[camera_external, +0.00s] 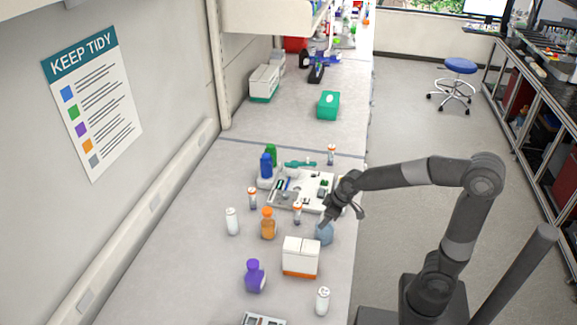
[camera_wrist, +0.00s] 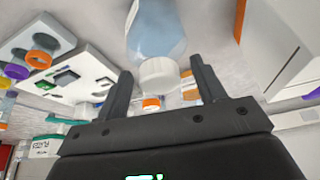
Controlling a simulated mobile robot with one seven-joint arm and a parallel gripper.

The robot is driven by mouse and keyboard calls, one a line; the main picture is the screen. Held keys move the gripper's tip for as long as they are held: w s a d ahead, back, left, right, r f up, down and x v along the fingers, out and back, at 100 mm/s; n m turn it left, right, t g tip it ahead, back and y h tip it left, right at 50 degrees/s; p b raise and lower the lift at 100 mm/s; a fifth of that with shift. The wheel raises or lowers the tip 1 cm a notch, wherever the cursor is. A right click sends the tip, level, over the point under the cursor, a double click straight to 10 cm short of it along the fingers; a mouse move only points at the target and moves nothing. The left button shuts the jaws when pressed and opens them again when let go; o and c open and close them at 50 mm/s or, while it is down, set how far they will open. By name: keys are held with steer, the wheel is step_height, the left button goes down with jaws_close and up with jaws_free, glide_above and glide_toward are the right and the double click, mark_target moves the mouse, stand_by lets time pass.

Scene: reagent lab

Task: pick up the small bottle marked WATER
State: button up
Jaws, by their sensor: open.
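A pale blue, see-through bottle (camera_external: 325,234) stands near the right edge of the bench. In the wrist view its bluish body (camera_wrist: 156,28) and white cap (camera_wrist: 160,72) show; no WATER marking can be read in either view. My gripper (camera_external: 343,212) is just above and beside this bottle in the external view. In the wrist view my gripper (camera_wrist: 161,70) is open, with the white cap between the lines of its two fingers and a gap on each side. Whether the fingertips are level with the cap is hard to tell.
Close by are a white and orange box (camera_external: 301,258), an orange bottle (camera_external: 268,224), a small orange-capped vial (camera_external: 297,213) and a white tray (camera_external: 283,203) of parts. White bottles (camera_external: 232,222) and a purple bottle (camera_external: 254,276) stand further off.

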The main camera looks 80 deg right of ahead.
steer(key=shift+c, duration=0.5)
jaws_close()
